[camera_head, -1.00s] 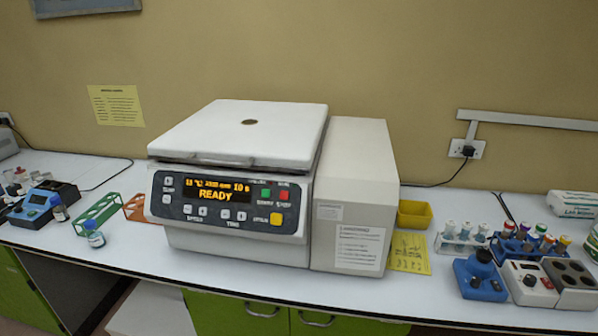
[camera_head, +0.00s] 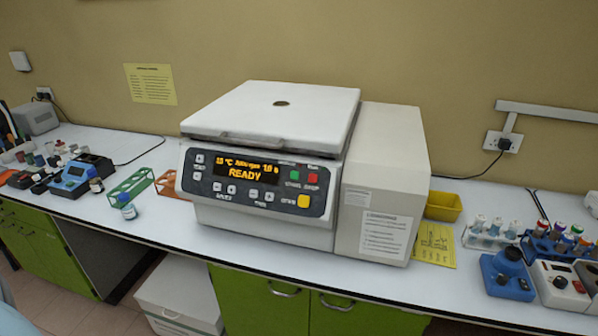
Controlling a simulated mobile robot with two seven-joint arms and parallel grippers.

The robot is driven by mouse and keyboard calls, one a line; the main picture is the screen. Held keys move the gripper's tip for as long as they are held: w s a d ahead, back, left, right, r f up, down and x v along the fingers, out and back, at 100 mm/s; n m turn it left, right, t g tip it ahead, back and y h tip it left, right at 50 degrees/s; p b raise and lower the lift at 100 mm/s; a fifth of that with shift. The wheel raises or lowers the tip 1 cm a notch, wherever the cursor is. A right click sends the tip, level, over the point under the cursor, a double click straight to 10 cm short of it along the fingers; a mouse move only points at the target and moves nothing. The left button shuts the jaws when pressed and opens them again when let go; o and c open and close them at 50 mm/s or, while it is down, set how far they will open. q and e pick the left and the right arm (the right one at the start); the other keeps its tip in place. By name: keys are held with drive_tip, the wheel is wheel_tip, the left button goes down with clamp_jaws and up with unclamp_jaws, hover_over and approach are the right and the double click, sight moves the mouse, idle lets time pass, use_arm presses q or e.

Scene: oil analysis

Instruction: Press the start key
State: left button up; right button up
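A white centrifuge (camera_head: 385,190) stands on the bench (camera_head: 290,262) with its lid (camera_head: 270,115) down. Its dark front panel has a lit display (camera_head: 246,168) reading READY in orange. The green start key (camera_head: 295,174) is at the panel's upper right, with a red key (camera_head: 312,177) just right of it. A yellow key (camera_head: 304,201) sits lower on the panel. Neither of my grippers shows in the head view, and nothing touches the panel.
Green (camera_head: 131,186) and orange (camera_head: 173,185) racks and a small blue-labelled bottle (camera_head: 127,207) stand left of the centrifuge. A yellow tray (camera_head: 442,206), tube racks (camera_head: 491,234) and a blue device (camera_head: 507,275) stand to its right. A white box (camera_head: 180,293) is on the floor below.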

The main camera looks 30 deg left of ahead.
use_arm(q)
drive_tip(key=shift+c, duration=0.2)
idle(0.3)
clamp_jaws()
